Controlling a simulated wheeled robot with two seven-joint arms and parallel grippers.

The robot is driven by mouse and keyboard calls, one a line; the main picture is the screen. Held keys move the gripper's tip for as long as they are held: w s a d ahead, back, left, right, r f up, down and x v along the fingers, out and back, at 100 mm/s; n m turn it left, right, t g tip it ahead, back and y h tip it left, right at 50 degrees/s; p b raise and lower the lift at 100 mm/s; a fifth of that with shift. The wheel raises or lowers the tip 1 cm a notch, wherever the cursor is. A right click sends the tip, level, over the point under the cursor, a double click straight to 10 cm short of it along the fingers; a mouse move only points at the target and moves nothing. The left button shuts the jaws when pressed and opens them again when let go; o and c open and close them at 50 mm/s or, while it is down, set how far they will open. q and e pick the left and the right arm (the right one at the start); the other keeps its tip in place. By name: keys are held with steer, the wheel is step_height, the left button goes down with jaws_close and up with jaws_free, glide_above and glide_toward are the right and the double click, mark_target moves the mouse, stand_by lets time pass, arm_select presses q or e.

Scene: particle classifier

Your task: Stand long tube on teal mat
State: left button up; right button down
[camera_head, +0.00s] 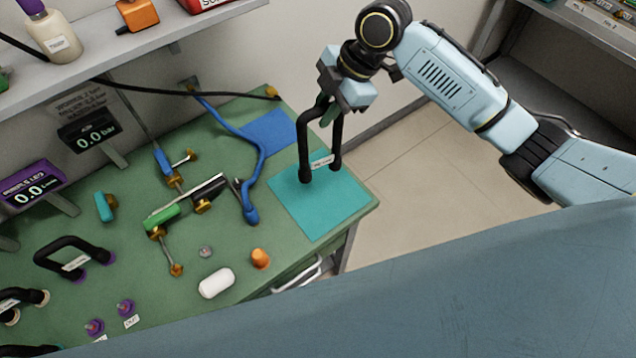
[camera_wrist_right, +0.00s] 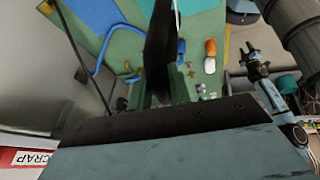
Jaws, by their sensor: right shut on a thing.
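The long tube (camera_head: 304,140) is black, bent like an upside-down U, and has a white label. My right gripper (camera_head: 328,104) is shut on its upper part, with both legs pointing down. The teal mat (camera_head: 318,208) lies at the table's right corner. The tube's left leg end appears over the mat's upper left part; I cannot tell whether it touches. The dark tube also shows close up in the right wrist view (camera_wrist_right: 160,45). My left gripper (camera_wrist_right: 250,52) is small in that view, its jaws unclear; it is not in the head view.
A blue mat (camera_head: 268,132) and a blue hose (camera_head: 262,160) lie left of the teal mat. A valve assembly (camera_head: 160,218), an orange cap (camera_head: 260,258) and a white capsule (camera_head: 216,283) lie farther left. Another black tube (camera_head: 75,243) is at far left. A shelf (camera_head: 120,50) overhangs the back.

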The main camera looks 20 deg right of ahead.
steer(key=shift+w+a+r+n+g+p, duration=0.15)
steer(key=shift+r+n, duration=0.1)
steer(key=shift+n, duration=0.2)
steer(key=shift+w+a+r+n+g+p, duration=0.15)
steer(key=shift+r+n, duration=0.1)
steer(key=shift+n, duration=0.2)
steer(key=shift+f, duration=0.35)
step_height(320, 180, down, 9)
steer(key=shift+f+p, duration=0.2)
steer(key=shift+p, duration=0.2)
steer(key=c, duration=1.3)
jaws_free()
steer(key=shift+f, duration=0.1)
steer(key=v, duration=1.2)
steer(key=shift+b, duration=0.35)
steer(key=shift+d, duration=0.1)
